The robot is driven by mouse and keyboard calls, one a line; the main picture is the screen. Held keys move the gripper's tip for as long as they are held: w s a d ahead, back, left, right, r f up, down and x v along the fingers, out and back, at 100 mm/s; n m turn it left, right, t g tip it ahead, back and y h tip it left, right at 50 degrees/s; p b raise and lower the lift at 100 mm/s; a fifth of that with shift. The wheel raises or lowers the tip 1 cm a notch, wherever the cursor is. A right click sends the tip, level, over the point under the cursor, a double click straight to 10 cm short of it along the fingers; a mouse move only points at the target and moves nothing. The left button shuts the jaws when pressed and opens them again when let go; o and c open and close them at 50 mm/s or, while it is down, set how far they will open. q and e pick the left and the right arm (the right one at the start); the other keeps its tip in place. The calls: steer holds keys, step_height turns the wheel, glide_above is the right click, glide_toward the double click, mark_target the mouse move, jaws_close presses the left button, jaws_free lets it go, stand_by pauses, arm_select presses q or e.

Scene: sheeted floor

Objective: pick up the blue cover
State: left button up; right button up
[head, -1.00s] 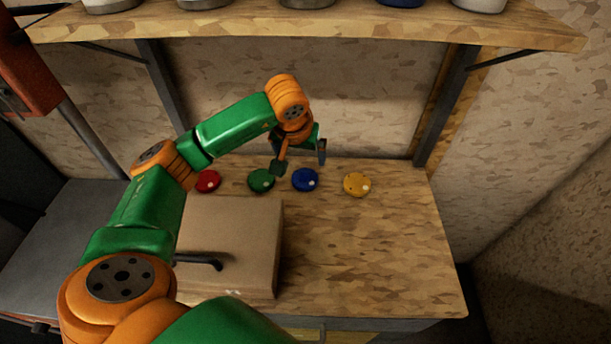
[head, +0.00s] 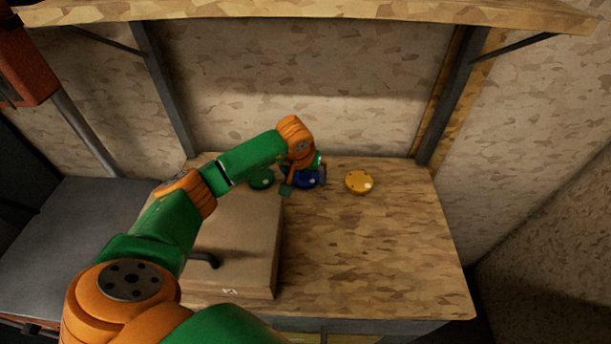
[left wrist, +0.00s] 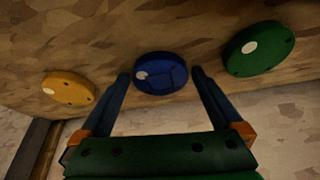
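The blue cover (head: 306,181) is a round disc with a small pale spot, lying on the wooden bench top. In the head view it is partly hidden by my left gripper (head: 305,184), which is lowered over it. In the left wrist view the blue cover (left wrist: 161,73) lies between the tips of my open left gripper (left wrist: 160,78). One finger is on each side, with a small gap visible beside the cover. Whether the fingers touch it cannot be told. My right gripper is not in view.
A green cover (head: 261,180) lies just left of the blue one, and a yellow cover (head: 358,182) to its right. A cardboard box (head: 240,245) stands at the bench's front left. The bench's right side (head: 385,260) is clear. A shelf (head: 300,12) overhangs the back.

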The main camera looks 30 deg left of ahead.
arm_select(q)
steer(key=c, duration=1.3)
steer(key=shift+r, duration=0.15)
